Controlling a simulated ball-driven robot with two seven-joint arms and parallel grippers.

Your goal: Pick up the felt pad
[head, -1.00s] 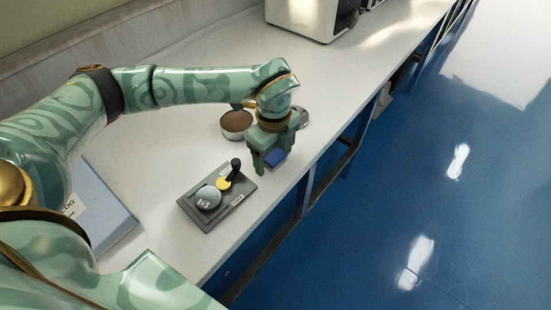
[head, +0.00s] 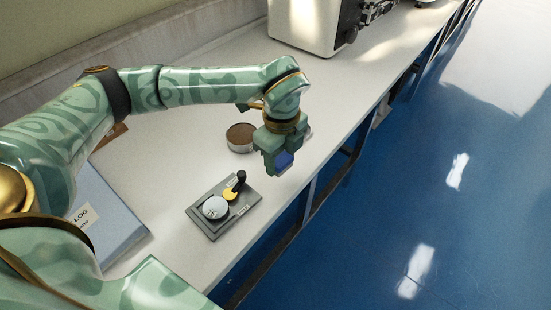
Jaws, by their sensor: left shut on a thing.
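The felt pad (head: 285,160) is a small blue block. It shows at the fingertips of my left gripper (head: 275,164), above the white bench near its front edge. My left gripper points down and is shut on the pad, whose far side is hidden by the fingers. I cannot tell how far the pad is above the bench top. My right gripper is not in view.
A grey tray (head: 203,225) holds a silver disc (head: 215,208), a yellow disc (head: 230,195) and a black upright piece (head: 239,181). A round brown-filled dish (head: 240,138) stands behind the gripper. A blue log binder (head: 115,225) lies left. A white machine (head: 305,25) stands at the back.

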